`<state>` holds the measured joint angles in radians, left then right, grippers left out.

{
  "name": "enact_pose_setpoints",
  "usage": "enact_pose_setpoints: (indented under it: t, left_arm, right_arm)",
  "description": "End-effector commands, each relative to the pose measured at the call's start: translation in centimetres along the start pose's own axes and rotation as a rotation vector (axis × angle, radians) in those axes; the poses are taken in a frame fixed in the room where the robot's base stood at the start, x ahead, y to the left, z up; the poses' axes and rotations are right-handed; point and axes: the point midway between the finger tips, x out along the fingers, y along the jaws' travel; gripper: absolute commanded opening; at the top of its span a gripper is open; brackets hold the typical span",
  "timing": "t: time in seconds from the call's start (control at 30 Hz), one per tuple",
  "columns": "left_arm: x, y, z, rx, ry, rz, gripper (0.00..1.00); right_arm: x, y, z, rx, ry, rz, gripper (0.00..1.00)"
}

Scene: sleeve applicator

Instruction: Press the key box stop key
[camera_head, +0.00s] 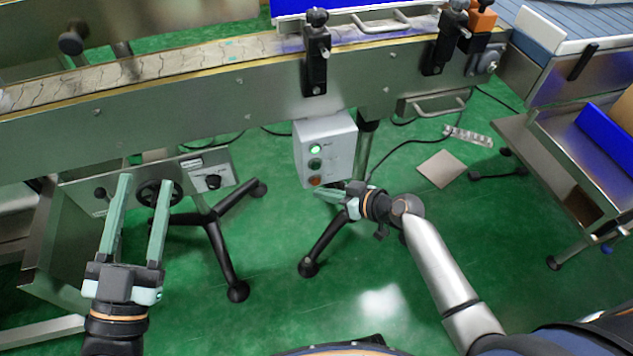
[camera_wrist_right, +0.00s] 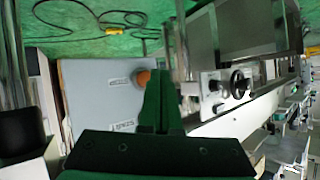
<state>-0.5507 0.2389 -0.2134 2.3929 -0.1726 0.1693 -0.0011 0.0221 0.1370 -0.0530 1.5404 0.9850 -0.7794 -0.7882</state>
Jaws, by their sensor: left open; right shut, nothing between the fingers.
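The grey key box (camera_head: 318,152) hangs below the conveyor in the head view. Its front has a lit green key (camera_head: 315,148), a dark green key (camera_head: 315,163) and an orange-red key (camera_head: 315,181) at the bottom. My right gripper (camera_head: 318,193) is shut and empty, its tips just below the orange-red key. In the right wrist view the key box (camera_wrist_right: 92,100) lies beside the shut fingers (camera_wrist_right: 158,73), which partly cover the orange key (camera_wrist_right: 143,77). I cannot tell whether they touch. My left gripper (camera_head: 145,181) is open and empty, at the left.
The conveyor (camera_head: 220,95) runs across above the key box. A tripod stand (camera_head: 225,245) and a panel with a handwheel (camera_head: 157,193) stand at left. A side bench (camera_head: 560,160) is at right. The green floor between is mostly free.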

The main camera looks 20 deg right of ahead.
Motion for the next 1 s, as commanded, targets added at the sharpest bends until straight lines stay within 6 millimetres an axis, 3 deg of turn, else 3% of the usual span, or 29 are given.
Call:
enact_pose_setpoints:
  t: [1.0]
  left_arm:
    - [-0.28, 0.18, 0.61, 0.001, 0.0, 0.001, 0.5]
  right_arm:
    - [0.88, 0.64, -0.61, 0.0, 0.0, 0.0, 0.0]
